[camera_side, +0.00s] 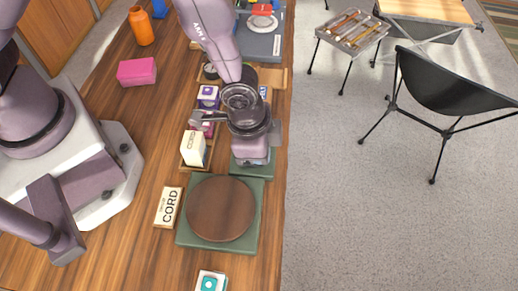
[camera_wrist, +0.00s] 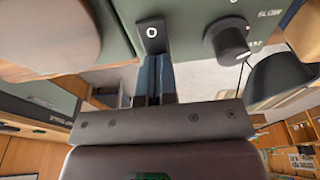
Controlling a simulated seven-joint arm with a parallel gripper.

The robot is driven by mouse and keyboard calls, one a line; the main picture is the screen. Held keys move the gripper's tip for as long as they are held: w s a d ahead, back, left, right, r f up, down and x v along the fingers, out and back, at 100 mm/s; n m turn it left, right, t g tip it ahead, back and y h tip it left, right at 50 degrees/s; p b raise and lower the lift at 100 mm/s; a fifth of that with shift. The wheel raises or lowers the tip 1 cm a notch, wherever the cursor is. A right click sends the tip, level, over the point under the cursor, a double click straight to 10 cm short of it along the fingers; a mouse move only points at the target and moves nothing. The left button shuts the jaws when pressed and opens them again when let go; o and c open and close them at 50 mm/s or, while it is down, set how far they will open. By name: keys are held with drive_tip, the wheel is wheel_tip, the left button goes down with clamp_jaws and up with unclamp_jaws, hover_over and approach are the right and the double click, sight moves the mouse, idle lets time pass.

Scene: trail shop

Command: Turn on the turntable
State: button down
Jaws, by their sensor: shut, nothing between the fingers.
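The turntable has a round brown wooden platter (camera_side: 220,208) on a green base (camera_side: 186,232) at the front of the bench. A narrower part of the base extends under my gripper in the side view. In the wrist view, the green base (camera_wrist: 185,18) carries a black rocker switch (camera_wrist: 152,32) marked "O" and a round black knob (camera_wrist: 230,42) with "SLOW" beside it. The platter's edge (camera_wrist: 50,30) shows at upper left. My gripper (camera_wrist: 156,62) is shut and empty, its fingertips at the switch's lower edge; I cannot tell whether they touch. My wrist hides this spot in the side view.
A cord box (camera_side: 167,208) lies left of the turntable, and a cream box (camera_side: 194,148) stands close to my gripper's left. A pink box (camera_side: 137,72) and orange bottle (camera_side: 141,26) stand farther back. The bench's right edge is close by.

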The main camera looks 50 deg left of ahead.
drive_tip(key=shift+w+d+f, duration=0.1)
drive_tip(key=shift+f, duration=0.15)
drive_tip(key=shift+g, duration=0.3)
drive_tip(key=shift+f, duration=0.1)
drive_tip(key=shift+s+a+r, duration=0.35)
drive_tip(key=shift+s+a, duration=0.25)
drive_tip(key=shift+a, duration=0.05)
